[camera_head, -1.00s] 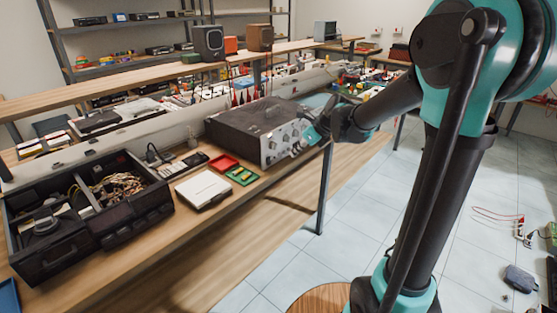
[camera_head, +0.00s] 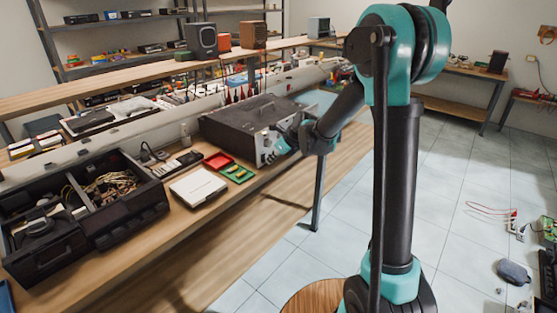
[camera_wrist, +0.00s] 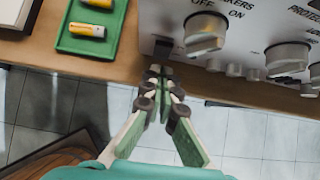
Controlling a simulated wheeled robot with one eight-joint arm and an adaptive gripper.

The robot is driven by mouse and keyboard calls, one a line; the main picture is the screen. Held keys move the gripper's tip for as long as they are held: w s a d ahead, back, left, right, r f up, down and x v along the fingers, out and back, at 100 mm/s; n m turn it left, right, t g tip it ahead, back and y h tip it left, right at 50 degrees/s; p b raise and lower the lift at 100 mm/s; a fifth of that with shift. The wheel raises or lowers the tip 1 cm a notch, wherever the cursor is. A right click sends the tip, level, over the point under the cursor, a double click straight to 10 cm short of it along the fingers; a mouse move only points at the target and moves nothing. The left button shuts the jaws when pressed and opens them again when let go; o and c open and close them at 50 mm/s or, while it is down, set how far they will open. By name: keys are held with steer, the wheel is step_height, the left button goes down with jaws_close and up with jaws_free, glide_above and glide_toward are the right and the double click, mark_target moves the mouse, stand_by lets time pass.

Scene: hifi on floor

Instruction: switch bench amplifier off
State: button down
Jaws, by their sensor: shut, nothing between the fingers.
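The bench amplifier (camera_head: 245,115) is a dark box with a pale front panel, standing on the wooden bench. In the wrist view its panel (camera_wrist: 250,20) shows large silver knobs, a row of small knobs and "OFF" and "ON" lettering. A small dark switch-like piece (camera_wrist: 163,47) sits at the panel's lower left. My gripper (camera_wrist: 160,72) is shut and empty, its fingertips just below that dark piece. I cannot tell whether they touch it. In the head view my gripper (camera_head: 284,143) is at the panel and hides part of it. The switch position is not readable.
A green tray (camera_head: 238,173) with batteries, a red tray (camera_head: 219,160) and a white box (camera_head: 198,187) lie left of the amplifier. An open black case (camera_head: 120,205) stands farther left. Tiled floor (camera_head: 450,190) is open to the right.

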steer(key=shift+w+a, duration=0.25)
steer(key=shift+a, duration=0.2)
steer(key=shift+w+a+f, duration=0.15)
steer(key=shift+f, duration=0.05)
steer(key=shift+r, duration=0.2)
steer(key=shift+r, duration=0.65)
